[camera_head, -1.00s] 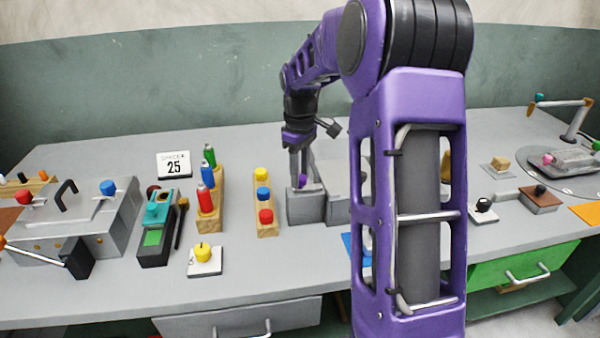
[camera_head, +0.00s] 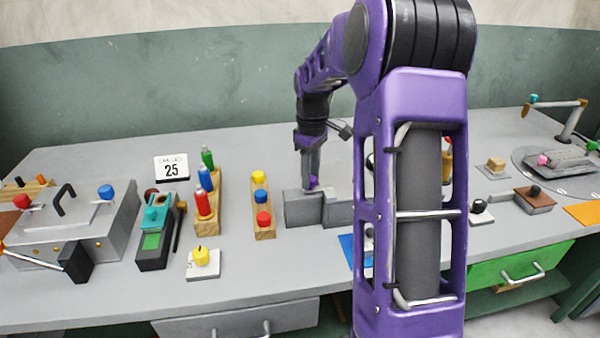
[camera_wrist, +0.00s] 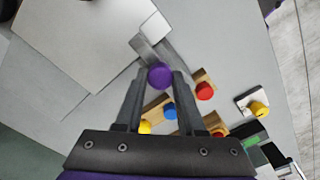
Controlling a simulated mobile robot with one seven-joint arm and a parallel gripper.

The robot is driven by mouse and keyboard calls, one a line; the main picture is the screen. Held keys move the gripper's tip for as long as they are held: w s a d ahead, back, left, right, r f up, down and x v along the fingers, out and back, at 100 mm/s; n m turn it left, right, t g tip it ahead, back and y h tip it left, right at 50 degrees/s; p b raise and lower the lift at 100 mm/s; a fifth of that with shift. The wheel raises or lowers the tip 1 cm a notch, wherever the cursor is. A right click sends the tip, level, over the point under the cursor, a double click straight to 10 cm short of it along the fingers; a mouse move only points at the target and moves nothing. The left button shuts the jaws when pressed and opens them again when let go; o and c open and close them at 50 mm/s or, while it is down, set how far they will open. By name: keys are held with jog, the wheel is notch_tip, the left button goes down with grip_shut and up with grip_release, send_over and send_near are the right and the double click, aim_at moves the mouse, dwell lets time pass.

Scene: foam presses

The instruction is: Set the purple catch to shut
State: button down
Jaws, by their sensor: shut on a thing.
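The purple catch (camera_wrist: 159,75) is a round knob on a grey strip at the top of a grey box. In the wrist view it sits between the fingertips of my gripper (camera_wrist: 157,79), which is shut on it. In the head view only a small bit of the purple catch (camera_head: 314,183) shows at the fingertips of my gripper (camera_head: 311,178), above the grey box (camera_head: 300,209).
A wooden block with yellow, blue and red knobs (camera_head: 264,235) stands left of the box. Farther left are a rack of colored bottles (camera_head: 204,210), a teal-topped device (camera_head: 157,240) and a large grey press (camera_head: 75,225). Bare table lies behind the box.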

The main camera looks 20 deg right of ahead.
aim_at(312, 177)
jog(key=c, duration=0.5)
grip_release()
jog(key=shift+d, duration=0.25)
jog(key=shift+a+r, duration=0.1)
jog(key=shift+r, duration=0.45)
notch_tip(312, 177, up, 16)
jog(key=p, duration=0.2)
jog(key=shift+r, duration=0.2)
